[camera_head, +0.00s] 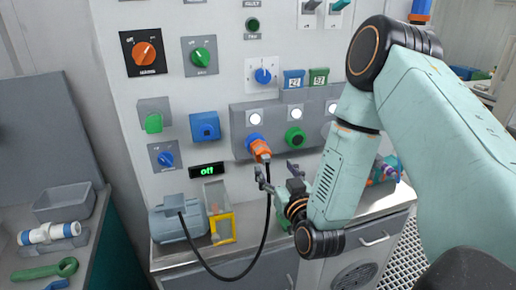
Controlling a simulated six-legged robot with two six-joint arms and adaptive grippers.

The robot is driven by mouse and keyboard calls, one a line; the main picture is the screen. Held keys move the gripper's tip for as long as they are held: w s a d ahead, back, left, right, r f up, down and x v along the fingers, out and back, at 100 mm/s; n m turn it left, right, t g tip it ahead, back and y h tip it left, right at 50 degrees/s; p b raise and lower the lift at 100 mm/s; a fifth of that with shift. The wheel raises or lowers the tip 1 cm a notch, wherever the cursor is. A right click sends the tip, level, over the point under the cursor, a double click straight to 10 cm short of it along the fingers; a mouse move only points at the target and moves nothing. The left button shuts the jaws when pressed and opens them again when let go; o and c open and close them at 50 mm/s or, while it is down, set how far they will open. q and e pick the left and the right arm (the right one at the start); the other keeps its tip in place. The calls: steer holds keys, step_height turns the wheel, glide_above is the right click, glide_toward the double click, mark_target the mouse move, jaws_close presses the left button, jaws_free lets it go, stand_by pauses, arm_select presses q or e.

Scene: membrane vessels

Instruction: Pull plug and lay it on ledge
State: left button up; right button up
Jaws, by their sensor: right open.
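The orange plug (260,148) sits in the blue socket (254,138) at the left of a grey socket panel on the wall. A black cable (256,256) hangs from the plug and loops to the blue-grey box at the left. My right gripper (261,179) is open and empty, just below the plug, with its fingertips close to the cable. I cannot tell whether they touch it. The ledge (349,213) runs below the panel, partly hidden behind my right arm. My left gripper is not in view.
The blue-grey box (177,220) and a yellow-framed clear case (222,227) stand on the ledge's left part. A green socket (295,137) is right of the plug. A side counter at left holds a grey bin (64,203), a white fitting (48,232) and a green wrench (45,270).

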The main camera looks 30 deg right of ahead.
mark_target(261, 153)
steer(key=shift+w+a, duration=0.35)
steer(key=shift+w, duration=0.15)
steer(key=shift+w+a+r, duration=0.1)
steer(key=shift+w, duration=0.25)
steer(key=shift+w+r+b, duration=0.1)
steer(key=shift+w+b, duration=0.2)
steer(key=shift+w, duration=0.1)
steer(key=x, duration=0.3)
steer(key=b+x, duration=0.1)
steer(key=x, duration=0.1)
steer(key=shift+w+d, duration=0.2)
steer(key=shift+d, duration=0.15)
steer(key=shift+w+a, duration=0.1)
steer(key=shift+w, duration=0.35)
steer(key=shift+d, duration=0.35)
steer(key=shift+w, duration=0.1)
steer(key=shift+w+a, duration=0.15)
steer(key=shift+a, duration=0.05)
